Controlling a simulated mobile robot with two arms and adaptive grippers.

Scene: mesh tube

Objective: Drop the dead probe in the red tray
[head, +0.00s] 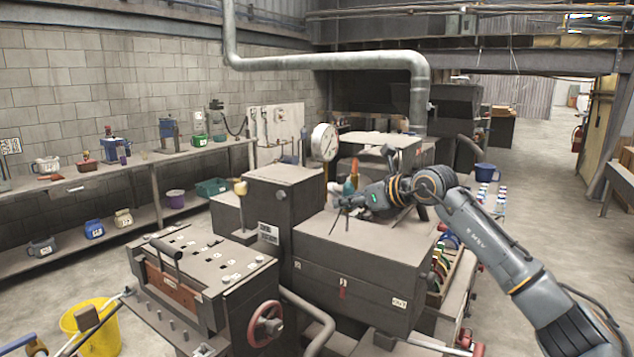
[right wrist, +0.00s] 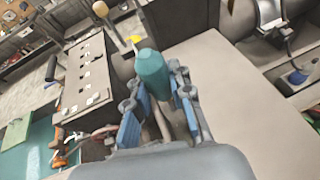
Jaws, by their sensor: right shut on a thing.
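My right gripper (head: 346,204) reaches in from the right in the head view, above the flat top of a grey machine. It is shut on a teal, rounded object, probably the probe (head: 350,187), which stands roughly upright with an orange tip. In the right wrist view the teal probe (right wrist: 152,72) sits between the blue-padded fingers of the gripper (right wrist: 155,100). Its lower part is partly hidden by the fingers. I cannot make out a clear red tray; a small red container (head: 87,164) stands on the wall shelf at the left.
The machine's flat top (head: 365,238) is mostly clear below the gripper. A pressure gauge (head: 324,142) stands behind it. A slotted machine block (head: 205,262) with a red handwheel (head: 265,324) is at front left. A yellow bucket (head: 98,335) stands on the floor.

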